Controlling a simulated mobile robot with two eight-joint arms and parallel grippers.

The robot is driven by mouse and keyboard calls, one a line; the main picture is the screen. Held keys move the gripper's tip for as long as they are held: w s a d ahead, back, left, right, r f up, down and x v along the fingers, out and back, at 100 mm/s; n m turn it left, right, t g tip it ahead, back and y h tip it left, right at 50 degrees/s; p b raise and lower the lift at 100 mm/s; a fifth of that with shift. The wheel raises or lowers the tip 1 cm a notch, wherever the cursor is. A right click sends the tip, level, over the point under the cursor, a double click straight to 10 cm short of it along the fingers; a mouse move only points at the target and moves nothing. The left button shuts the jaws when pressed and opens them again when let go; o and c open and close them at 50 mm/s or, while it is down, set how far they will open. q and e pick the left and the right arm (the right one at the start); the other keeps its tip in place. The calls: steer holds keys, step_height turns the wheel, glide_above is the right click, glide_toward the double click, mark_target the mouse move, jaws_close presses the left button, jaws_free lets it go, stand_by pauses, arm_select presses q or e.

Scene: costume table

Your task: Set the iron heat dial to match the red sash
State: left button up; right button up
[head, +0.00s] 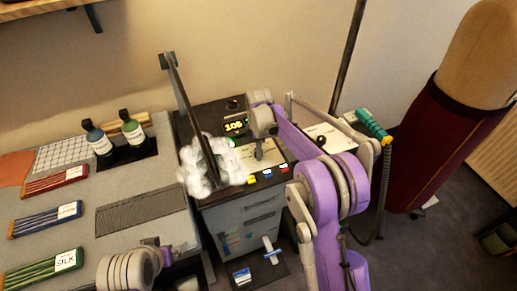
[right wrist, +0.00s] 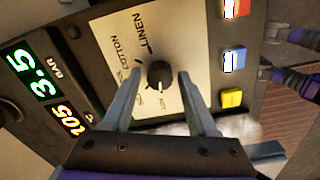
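The black heat dial (right wrist: 160,75) sits on a cream plate (right wrist: 120,45) printed with LINEN, COTTON and smaller fabric names. Its white mark points toward the lower edge of the plate in the right wrist view. My right gripper (right wrist: 158,73) is open, one finger on each side of the dial; contact is unclear. In the head view my right gripper (head: 258,152) hangs over the iron station and hides the dial. The red sash (head: 55,182) lies folded at left with a white tag, its writing too small to read. Part of my left arm shows at the bottom; its fingers cannot be made out.
A display (right wrist: 50,95) reads 3.5 bar and 105. Red, blue and yellow buttons (right wrist: 232,60) line the panel. A blue sash (head: 45,220) and a green one (head: 42,270) tagged SILK lie nearby.

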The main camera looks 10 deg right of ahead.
jaws_close()
